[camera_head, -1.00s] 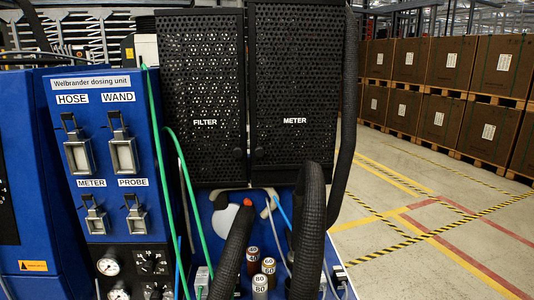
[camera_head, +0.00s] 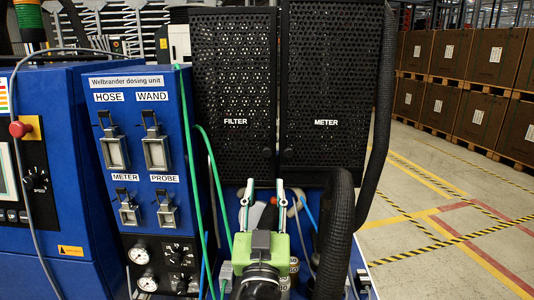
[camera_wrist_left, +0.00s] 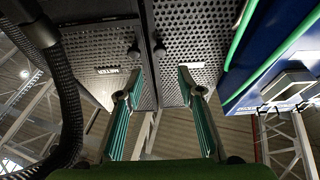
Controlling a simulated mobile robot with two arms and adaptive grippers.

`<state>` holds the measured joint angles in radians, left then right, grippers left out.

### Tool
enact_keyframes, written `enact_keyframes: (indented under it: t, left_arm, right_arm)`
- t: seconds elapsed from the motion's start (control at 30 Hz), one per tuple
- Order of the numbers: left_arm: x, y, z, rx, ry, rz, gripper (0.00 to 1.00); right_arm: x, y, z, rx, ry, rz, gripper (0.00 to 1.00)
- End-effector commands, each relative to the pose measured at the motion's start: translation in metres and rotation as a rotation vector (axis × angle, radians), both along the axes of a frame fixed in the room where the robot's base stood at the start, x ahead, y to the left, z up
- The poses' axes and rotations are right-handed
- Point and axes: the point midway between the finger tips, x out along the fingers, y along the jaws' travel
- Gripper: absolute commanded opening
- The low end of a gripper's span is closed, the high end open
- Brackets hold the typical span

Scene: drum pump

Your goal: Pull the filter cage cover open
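The filter cage cover (camera_head: 233,75) is a black perforated panel labelled FILTER in the head view. It looks closed, beside the similar METER cover (camera_head: 325,75). In the wrist view the filter cover (camera_wrist_left: 205,25) is on the right and the meter cover (camera_wrist_left: 95,55) on the left. A small dark filter-side knob (camera_wrist_left: 160,50) sits near the seam. My left gripper (camera_head: 264,190) is open and empty, with its fingertips at the covers' lower edge in the head view. In the wrist view its two fingers (camera_wrist_left: 156,82) are spread below the knobs, apart from them. My right gripper is out of view.
A thick black hose (camera_head: 335,230) rises right of my left gripper, and another runs along the meter cover's right edge. Green hoses (camera_head: 212,180) hang to the left, beside the blue dosing unit (camera_head: 150,80). Stacked boxes (camera_head: 447,52) stand beyond open floor at right.

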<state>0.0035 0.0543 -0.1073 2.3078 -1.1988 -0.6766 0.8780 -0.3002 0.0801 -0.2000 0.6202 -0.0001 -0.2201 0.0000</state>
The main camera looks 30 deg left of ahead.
Motion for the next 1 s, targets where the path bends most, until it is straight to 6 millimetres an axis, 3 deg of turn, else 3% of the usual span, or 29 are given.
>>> enact_keyframes:
  t: [0.03,0.1,0.43,0.9,1.0]
  left_arm:
    - [0.009,0.006,0.012,0.005,0.000,0.003,0.35]
    - [0.022,0.014,0.018,0.005,0.001,0.003,0.35]
    - [0.068,0.042,0.036,0.001,0.002,0.001,0.35]
    - [0.079,0.049,0.038,-0.002,0.002,0.001,0.35]
    - [0.079,0.049,0.038,-0.002,0.002,0.001,0.11]
  right_arm:
    - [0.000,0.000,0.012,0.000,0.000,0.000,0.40]
    - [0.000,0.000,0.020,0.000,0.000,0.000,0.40]
    - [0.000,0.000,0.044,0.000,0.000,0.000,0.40]
    - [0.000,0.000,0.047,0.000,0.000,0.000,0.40]
    - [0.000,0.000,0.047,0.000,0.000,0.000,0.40]
